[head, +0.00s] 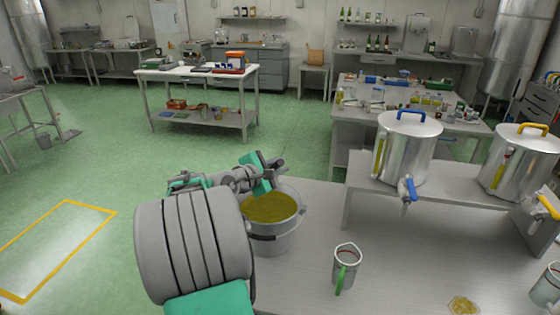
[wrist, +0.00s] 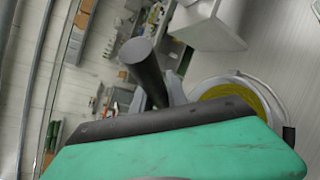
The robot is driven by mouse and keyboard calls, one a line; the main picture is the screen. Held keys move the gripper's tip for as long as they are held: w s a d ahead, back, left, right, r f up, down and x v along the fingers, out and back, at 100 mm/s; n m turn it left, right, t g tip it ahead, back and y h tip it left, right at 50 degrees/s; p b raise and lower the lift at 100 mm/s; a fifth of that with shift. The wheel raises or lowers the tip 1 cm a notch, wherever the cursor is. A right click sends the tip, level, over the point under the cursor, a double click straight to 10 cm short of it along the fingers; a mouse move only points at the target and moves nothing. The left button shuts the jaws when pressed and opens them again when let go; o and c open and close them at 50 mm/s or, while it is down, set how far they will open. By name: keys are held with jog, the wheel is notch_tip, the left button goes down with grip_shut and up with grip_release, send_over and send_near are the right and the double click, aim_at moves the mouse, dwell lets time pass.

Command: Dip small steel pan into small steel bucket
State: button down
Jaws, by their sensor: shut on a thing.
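The small steel bucket (head: 272,243) stands upright on the near bench, left of its middle, with yellow-green liquid inside. My gripper (head: 268,172) is over the bucket's back rim in the head view. It is shut on a dark round handle (wrist: 146,70), which I take to be the small steel pan's. The pan's bowl is hidden or too small to make out, so I cannot tell whether it touches the liquid. The wrist view shows part of the bucket (wrist: 206,89) beyond my gripper (wrist: 174,88); the green gripper body covers the rest.
A steel mug with a green handle (head: 346,262) stands right of the bucket. Two steel tanks with taps, one blue-handled (head: 408,150) and one yellow-handled (head: 520,165), stand on a raised shelf (head: 365,198). A yellowish puddle (head: 463,305) lies at the front. The bench between is clear.

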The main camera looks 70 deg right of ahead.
notch_tip(320, 180, down, 13)
jog(key=b, duration=1)
jog(key=shift+f, duration=0.15)
jog(key=shift+w+d, duration=0.1)
dwell(1.8)
jog(key=s+a+r+m+h+p, duration=0.1)
jog(key=a+r, duration=0.1)
jog(key=s+a+r+m+h, duration=0.1)
jog(key=s+r+m+h, duration=0.1)
jog(key=shift+s+a+m+p, duration=0.3)
jog(key=shift+a+p, duration=0.05)
jog(key=shift+p, duration=0.05)
jog(key=s+a+r+p, duration=0.3)
jog(key=r+p, duration=0.3)
jog(key=shift+s+a, duration=0.25)
jog(key=shift+a, duration=0.1)
dwell(1.1)
